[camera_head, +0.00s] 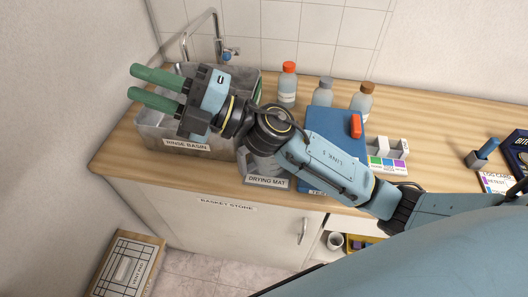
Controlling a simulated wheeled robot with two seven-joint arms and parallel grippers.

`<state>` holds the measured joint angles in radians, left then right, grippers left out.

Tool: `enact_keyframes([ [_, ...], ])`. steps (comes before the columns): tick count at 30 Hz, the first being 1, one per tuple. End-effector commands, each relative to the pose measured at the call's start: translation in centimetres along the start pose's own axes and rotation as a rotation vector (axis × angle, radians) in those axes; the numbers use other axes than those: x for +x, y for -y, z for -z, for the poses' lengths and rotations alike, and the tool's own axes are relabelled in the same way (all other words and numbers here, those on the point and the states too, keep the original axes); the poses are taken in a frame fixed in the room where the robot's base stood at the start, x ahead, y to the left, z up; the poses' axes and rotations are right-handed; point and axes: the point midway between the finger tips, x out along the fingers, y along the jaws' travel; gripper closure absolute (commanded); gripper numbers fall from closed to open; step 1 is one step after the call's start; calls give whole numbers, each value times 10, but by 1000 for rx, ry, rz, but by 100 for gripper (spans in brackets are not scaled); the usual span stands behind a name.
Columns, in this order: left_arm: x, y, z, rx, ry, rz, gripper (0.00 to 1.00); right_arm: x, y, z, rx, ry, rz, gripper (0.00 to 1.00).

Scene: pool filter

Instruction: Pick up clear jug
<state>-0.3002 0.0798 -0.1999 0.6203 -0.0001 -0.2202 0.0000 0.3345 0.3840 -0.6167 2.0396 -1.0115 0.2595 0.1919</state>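I cannot make out a clear jug in the head view; my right arm hides part of the counter. My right gripper (133,82) has two green fingers pointing left, with a gap between them and nothing visible held. It is above the left part of the grey rinse basin (215,153). My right arm crosses the grey drying mat (267,182) and a blue case (323,121). My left gripper is not in view.
A tap (187,42) stands behind the basin. Bottles with orange (287,88), grey (323,93) and brown (362,98) caps stand at the back. A white test block (388,158) sits right of the arm.

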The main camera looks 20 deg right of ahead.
Motion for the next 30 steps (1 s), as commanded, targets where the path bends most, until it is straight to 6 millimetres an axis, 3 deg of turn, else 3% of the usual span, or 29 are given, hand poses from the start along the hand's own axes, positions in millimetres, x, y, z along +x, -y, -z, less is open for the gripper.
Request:
enact_keyframes([
  [3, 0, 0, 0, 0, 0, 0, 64, 9, 22, 31, -189, -290, 162, 72],
  [7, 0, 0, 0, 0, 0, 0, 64, -6, 60, 44, -372, -572, 406, 72],
  [10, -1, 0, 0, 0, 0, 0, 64, -33, 87, 32, -496, -751, 640, 72],
  [13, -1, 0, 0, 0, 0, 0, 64, -69, 104, 2, -599, -890, 910, 72],
  [17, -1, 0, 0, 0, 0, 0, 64, -119, 101, -52, -686, -993, 1287, 72],
  [21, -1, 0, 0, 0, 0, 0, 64, -161, 75, -102, -715, -1013, 1622, 72],
  [26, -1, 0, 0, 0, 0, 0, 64, -186, 52, -128, -707, -1000, 1824, 72],
  [30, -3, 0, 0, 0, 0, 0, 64, -196, 57, -132, -697, -997, 1863, 72],
])
